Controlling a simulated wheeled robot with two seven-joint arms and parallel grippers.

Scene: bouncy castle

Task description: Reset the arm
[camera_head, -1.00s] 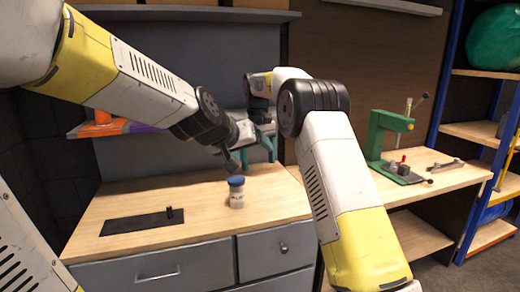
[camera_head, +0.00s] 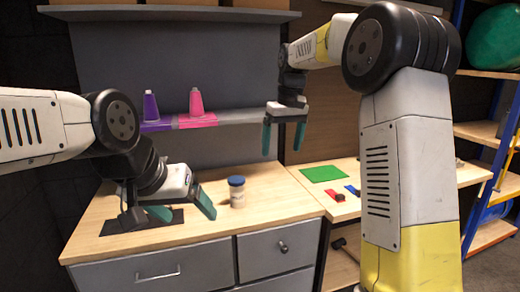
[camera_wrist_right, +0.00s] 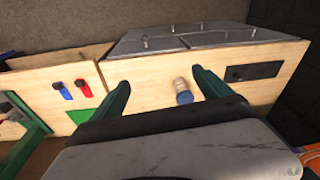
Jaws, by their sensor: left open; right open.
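My right gripper (camera_head: 284,138) is open and empty, with its teal fingers pointing down in the air above the back of the wooden worktop (camera_head: 275,203). Its fingers also show in the right wrist view (camera_wrist_right: 165,92), spread apart. My left gripper (camera_head: 180,210) is open, low over the left of the worktop and left of a white jar with a blue lid (camera_head: 237,193). The jar stands upright and apart from both grippers. In the right wrist view the jar (camera_wrist_right: 182,90) appears between the finger outlines, farther away.
A black plate (camera_head: 108,229) lies partly hidden behind my left gripper. A green plate (camera_head: 323,174) and small red and blue pieces lie on the right bench, partly behind my right arm.

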